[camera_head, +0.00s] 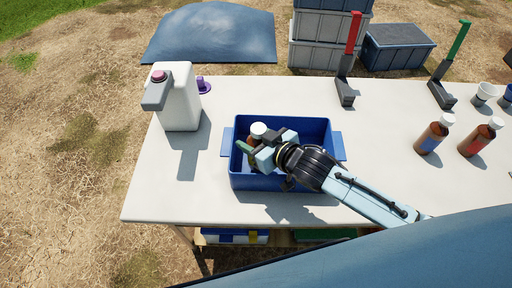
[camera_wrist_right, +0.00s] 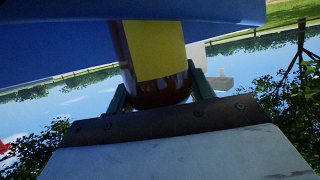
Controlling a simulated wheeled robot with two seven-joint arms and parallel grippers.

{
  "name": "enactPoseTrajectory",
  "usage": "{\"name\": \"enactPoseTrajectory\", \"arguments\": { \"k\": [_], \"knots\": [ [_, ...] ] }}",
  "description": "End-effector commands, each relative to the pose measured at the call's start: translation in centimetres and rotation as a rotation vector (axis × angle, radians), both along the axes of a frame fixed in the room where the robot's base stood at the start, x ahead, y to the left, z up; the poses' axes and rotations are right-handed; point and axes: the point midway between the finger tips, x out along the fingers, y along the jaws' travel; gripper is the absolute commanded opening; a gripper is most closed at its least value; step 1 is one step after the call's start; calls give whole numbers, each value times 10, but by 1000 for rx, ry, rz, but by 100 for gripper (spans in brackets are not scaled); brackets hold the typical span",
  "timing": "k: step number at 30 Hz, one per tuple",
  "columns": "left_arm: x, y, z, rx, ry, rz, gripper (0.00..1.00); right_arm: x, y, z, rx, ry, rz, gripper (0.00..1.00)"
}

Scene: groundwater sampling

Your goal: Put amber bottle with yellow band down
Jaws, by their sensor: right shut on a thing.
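The amber bottle with a yellow band (camera_wrist_right: 155,50) is held between the fingers of my right gripper (camera_wrist_right: 158,88) in the wrist view. In the head view the bottle's white cap (camera_head: 258,129) and a little amber glass show beside my right gripper (camera_head: 256,151), which is shut on it. Both are over the left part of the blue bin (camera_head: 300,124) on the table. The gripper hides most of the bottle, so I cannot tell whether its base touches the bin floor. My left gripper is out of view.
A white jug (camera_head: 180,100) stands left of the bin on the white table (camera_head: 150,195). Two amber bottles, one with a blue label (camera_head: 430,138) and one with a red label (camera_head: 477,140), stand at the right. Red-handled (camera_head: 347,75) and green-handled (camera_head: 448,75) tools stand at the back edge.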

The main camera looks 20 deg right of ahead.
Motion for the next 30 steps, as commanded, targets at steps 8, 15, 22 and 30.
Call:
{"name": "enactPoseTrajectory", "arguments": {
  "k": [8,15,22,30],
  "knots": [
    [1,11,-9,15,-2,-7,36,0,0,-32,0,-2,0,19],
    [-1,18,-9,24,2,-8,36,0,0,-31,1,-3,0,19],
    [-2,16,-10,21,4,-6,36,-1,0,-35,-1,0,0,62],
    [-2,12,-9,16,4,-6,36,-1,0,-32,-1,0,0,62]
  ]
}}
